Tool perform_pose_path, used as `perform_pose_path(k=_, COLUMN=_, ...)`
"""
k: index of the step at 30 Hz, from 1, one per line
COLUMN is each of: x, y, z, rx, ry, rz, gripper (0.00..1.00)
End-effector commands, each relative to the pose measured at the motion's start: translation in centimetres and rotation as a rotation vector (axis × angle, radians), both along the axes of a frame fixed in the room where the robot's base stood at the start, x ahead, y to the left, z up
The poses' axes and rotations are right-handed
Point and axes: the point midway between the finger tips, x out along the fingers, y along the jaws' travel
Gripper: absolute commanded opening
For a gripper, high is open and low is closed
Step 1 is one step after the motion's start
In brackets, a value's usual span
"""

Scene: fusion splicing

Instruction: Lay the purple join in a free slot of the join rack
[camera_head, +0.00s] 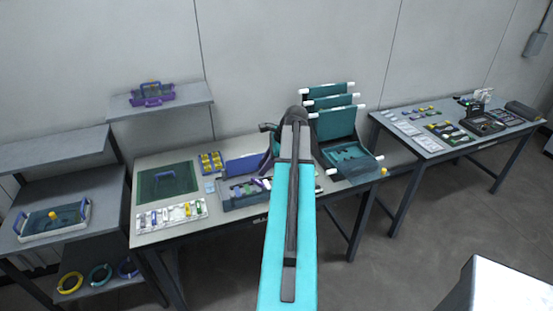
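My turquoise arm rises from the bottom of the head view up to a dark joint over the main table, and it covers part of the table. My gripper cannot be made out behind it. A white rack (141,222) with several small coloured pieces lies at the front left of the main table; it may be the join rack, but its slots are too small to read. A grey tray (230,203) with green, white and purple pieces is beside the arm. I cannot tell which purple piece is the join, or whether it is held.
A green mat (148,184) and a yellow-celled box (210,162) lie on the main table. Teal trays (337,124) stand at its right end. A side table (425,143) with tools is at the right. Shelves (50,150) are at the left. Open floor lies between.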

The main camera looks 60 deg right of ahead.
Motion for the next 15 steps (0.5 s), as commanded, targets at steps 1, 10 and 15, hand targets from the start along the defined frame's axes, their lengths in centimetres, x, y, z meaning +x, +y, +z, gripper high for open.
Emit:
perform_pose_path(k=1, x=1.0, y=1.3, z=-0.7, rx=-0.012, ry=0.004, rz=0.045, gripper=0.23)
perform_pose_path(k=10, x=6.9, y=9.6, z=-5.2, rx=-0.120, ry=0.031, rz=0.389, gripper=0.23)
perform_pose_path(k=15, x=9.5, y=14.7, z=-7.7, rx=-0.184, ry=0.042, rz=0.598, gripper=0.23)
